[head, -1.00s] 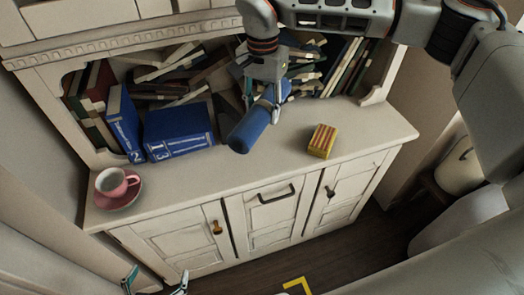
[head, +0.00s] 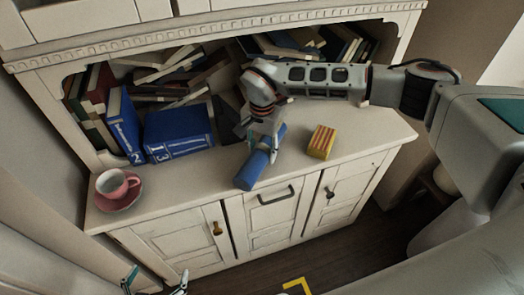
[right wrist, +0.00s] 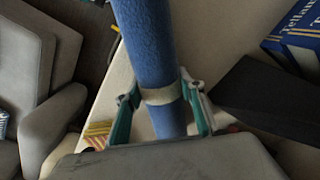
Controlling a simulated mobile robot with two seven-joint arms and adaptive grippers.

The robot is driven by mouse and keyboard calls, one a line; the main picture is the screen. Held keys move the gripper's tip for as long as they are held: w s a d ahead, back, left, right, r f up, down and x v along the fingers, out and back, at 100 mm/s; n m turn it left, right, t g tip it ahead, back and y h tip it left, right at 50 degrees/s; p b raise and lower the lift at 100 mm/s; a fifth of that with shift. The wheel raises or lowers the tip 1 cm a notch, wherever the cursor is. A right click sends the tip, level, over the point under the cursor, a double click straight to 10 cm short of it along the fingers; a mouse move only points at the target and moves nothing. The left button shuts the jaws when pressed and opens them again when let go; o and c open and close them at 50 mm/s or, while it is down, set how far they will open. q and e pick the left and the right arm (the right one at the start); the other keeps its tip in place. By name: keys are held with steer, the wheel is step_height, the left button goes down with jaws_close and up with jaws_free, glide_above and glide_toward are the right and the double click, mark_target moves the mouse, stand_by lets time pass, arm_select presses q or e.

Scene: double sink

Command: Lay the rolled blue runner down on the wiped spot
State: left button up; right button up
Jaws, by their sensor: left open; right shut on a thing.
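The rolled blue runner (head: 252,170) is held at the cabinet's counter, between the blue books and the yellow-red box, with its near end by the front edge. I cannot tell whether it touches the counter. My right gripper (head: 264,150) is shut on it. In the right wrist view the roll (right wrist: 148,45) runs between the fingers, with a pale band (right wrist: 161,94) around it. My left gripper (head: 156,284) is open and empty at the bottom of the head view, in front of the cabinet. No wiped spot stands out on the pale counter (head: 205,180).
A pink cup (head: 113,183) on a pink saucer (head: 119,198) stands at the counter's left end. Two blue books (head: 178,133) stand right of it. A yellow-red striped box (head: 321,142) sits right of the roll. Jumbled books (head: 185,75) fill the shelf behind.

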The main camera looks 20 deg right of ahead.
mark_target(262, 147)
steer(key=shift+f, duration=0.1)
steer(key=o, duration=1.3)
steer(key=shift+c, duration=0.2)
step_height(262, 147, up, 12)
steer(key=shift+r+b, duration=0.1)
steer(key=shift+b, duration=0.3)
